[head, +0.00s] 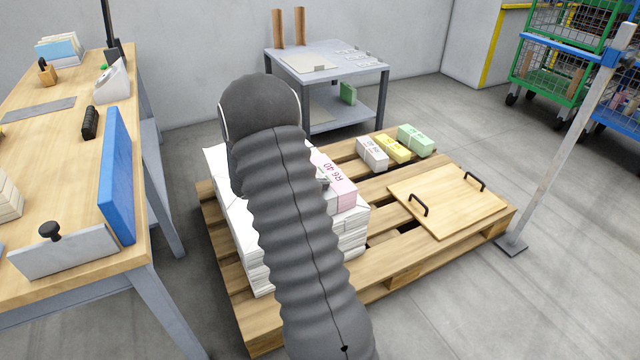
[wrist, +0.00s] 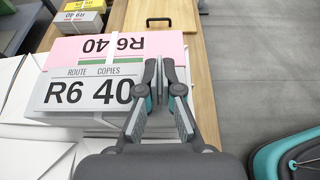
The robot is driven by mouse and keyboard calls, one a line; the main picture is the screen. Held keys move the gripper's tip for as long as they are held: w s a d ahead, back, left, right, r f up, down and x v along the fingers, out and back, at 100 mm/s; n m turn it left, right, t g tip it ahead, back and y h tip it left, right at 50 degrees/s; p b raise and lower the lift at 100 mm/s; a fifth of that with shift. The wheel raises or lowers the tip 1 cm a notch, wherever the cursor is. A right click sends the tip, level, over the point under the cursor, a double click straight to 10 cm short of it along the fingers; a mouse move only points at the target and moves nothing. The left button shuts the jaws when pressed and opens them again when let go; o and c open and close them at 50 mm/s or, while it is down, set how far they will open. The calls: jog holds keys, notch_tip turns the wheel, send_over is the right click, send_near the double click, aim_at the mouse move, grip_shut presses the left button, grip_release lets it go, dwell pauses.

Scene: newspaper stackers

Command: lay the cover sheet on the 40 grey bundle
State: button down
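Yellow (head: 392,148) and green (head: 416,140) bundles stand beside the grey one. A wooden board with black handles (head: 450,200) lies on the pallet (head: 262,322). White paper stacks (head: 352,238) lie under my arm. A workbench is left, a post (head: 565,135) right.

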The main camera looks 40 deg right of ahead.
jog(key=shift+f+b, duration=0.45)
jog(key=shift+f, duration=0.2)
jog(key=c, duration=1.2)
grip_release()
jog(key=shift+c, duration=0.2)
